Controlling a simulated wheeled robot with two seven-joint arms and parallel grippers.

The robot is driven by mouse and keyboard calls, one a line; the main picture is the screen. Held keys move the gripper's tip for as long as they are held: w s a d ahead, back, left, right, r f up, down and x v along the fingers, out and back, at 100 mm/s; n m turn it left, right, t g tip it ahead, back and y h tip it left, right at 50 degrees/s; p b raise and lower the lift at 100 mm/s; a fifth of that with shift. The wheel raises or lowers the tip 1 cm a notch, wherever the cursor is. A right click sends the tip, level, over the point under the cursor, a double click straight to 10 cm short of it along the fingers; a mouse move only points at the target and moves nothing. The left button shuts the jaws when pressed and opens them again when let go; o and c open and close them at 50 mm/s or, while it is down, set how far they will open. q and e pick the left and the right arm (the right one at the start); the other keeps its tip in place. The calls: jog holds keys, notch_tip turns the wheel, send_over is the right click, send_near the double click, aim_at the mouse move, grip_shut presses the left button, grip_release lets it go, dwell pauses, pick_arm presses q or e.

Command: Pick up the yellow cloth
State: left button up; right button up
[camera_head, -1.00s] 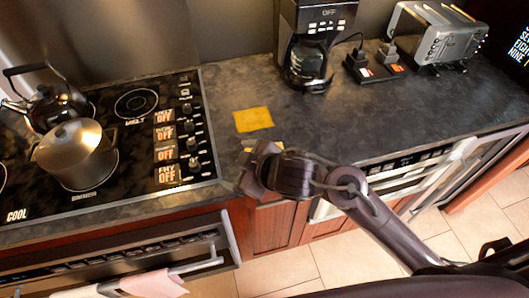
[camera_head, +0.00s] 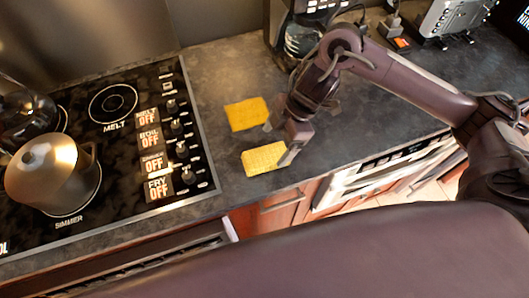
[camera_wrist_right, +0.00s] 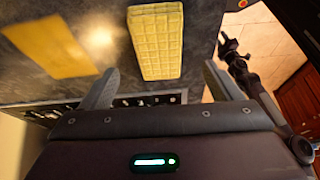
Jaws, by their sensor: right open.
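A flat, deep yellow cloth (camera_head: 247,113) lies on the dark counter right of the stove; the right wrist view shows it at upper left (camera_wrist_right: 45,45). A paler yellow, thicker-looking piece with a grid texture (camera_head: 264,158) lies nearer the counter's front edge. It also shows in the right wrist view (camera_wrist_right: 156,40), ahead of and between the fingers. My right gripper (camera_head: 278,143) is open and empty, just right of both pieces. Its spread fingers show in the right wrist view (camera_wrist_right: 158,78). A dark arm end, apparently my left gripper (camera_wrist_right: 230,45), shows there; its jaws are unclear.
The stove (camera_head: 130,80) with a metal pot (camera_head: 50,175) and a dark kettle (camera_head: 25,118) is at left. A coffee maker (camera_head: 300,35) stands behind my right arm, and a toaster (camera_head: 450,18) at the far right. Counter behind the cloth is clear.

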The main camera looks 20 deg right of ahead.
aim_at(266, 155)
jog(key=shift+x, duration=1.8)
jog(key=shift+p+x, duration=0.35)
jog(key=shift+x, duration=0.6)
jog(key=shift+w, duration=0.15)
jog(key=c, duration=1.1)
pick_arm(q)
jog(key=shift+s+r, duration=0.25)
jog(key=shift+s, duration=0.25)
jog(key=shift+w, duration=0.1)
pick_arm(e)
jog(key=shift+r, duration=0.15)
